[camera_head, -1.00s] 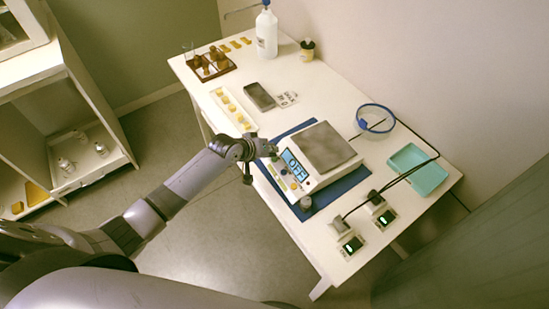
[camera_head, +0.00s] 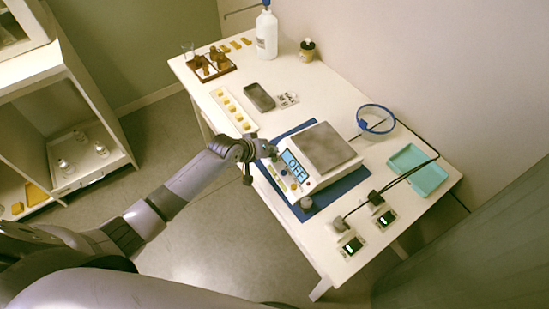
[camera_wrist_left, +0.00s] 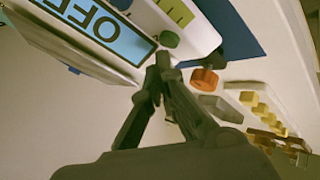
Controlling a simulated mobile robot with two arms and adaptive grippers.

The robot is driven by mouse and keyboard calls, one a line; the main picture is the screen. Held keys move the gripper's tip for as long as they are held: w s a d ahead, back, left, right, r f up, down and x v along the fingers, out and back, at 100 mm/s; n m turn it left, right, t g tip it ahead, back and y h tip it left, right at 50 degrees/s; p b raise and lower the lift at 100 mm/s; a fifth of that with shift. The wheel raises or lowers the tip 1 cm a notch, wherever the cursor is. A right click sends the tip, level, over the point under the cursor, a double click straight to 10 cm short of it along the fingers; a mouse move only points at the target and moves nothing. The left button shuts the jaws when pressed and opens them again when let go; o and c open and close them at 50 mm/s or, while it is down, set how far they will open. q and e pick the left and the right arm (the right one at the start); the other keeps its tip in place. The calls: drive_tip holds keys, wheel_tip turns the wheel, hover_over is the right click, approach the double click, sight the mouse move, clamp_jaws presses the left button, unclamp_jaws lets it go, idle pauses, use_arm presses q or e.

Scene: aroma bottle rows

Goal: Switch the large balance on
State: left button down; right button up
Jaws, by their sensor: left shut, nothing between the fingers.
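The large balance (camera_head: 326,148) stands on a blue mat (camera_head: 345,184) on the white table. Its display (camera_head: 293,165) reads OFF, and this also shows upside down in the left wrist view (camera_wrist_left: 95,28). Small buttons sit on its front panel beside the display. My left gripper (camera_head: 272,152) is shut and empty at the balance's front left corner. I cannot tell whether its tips touch the panel. My right gripper is not in view.
Two small devices with green displays (camera_head: 351,246) stand near the table's right end, with cables. A turquoise tray (camera_head: 416,171) and a blue ring (camera_head: 377,119) are behind them. A white tray with yellow pieces (camera_head: 219,96) and a dark phone-like slab (camera_head: 259,97) lie left of the balance.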

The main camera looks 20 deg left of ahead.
use_arm(q)
drive_tip(key=shift+f, duration=0.15)
drive_tip(key=shift+f, duration=0.3)
idle(0.3)
drive_tip(key=shift+r+p, duration=0.45)
drive_tip(key=shift+p, duration=0.1)
